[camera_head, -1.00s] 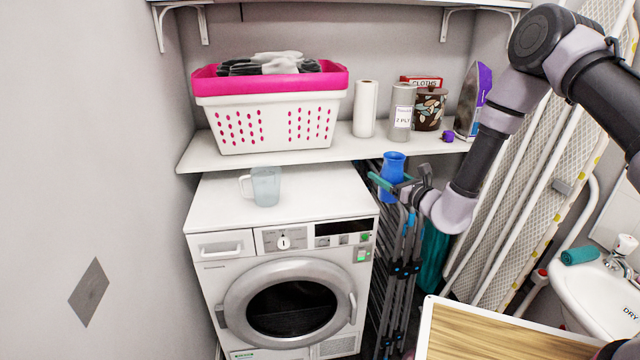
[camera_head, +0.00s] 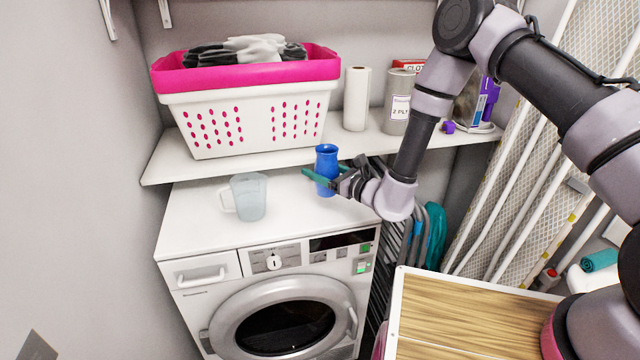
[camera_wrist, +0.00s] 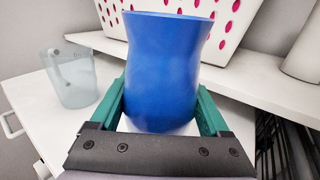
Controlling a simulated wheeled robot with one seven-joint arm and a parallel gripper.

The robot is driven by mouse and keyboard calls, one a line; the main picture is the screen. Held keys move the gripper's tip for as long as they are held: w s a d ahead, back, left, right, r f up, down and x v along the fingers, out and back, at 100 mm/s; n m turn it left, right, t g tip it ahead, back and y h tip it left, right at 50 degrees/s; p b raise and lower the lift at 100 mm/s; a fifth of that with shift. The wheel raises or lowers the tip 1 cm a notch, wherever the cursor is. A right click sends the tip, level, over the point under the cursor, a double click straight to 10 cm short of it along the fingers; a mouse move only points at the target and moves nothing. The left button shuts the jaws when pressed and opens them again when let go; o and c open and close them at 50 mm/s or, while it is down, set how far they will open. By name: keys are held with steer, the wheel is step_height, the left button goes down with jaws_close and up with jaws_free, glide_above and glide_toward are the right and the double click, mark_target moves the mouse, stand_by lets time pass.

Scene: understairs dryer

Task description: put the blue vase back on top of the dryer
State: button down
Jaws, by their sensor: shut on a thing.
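The blue vase (camera_head: 326,168) is upright between the green fingers of my gripper (camera_head: 322,178), over the right back part of the white dryer's top (camera_head: 205,233). In the wrist view the vase (camera_wrist: 163,70) fills the space between the two fingers of my gripper (camera_wrist: 163,115), which is shut on it. The dryer top (camera_wrist: 30,100) shows below and left of the vase. I cannot tell whether the vase's base touches the top.
A clear measuring jug (camera_head: 248,197) stands on the dryer, left of the vase. Behind is a shelf (camera_head: 190,168) with a pink-and-white basket (camera_head: 250,110), a paper roll (camera_head: 356,98) and a canister (camera_head: 398,100). The dryer's front top is clear.

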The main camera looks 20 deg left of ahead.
steer(key=shift+f, duration=2)
steer(key=shift+f, duration=0.15)
jaws_free()
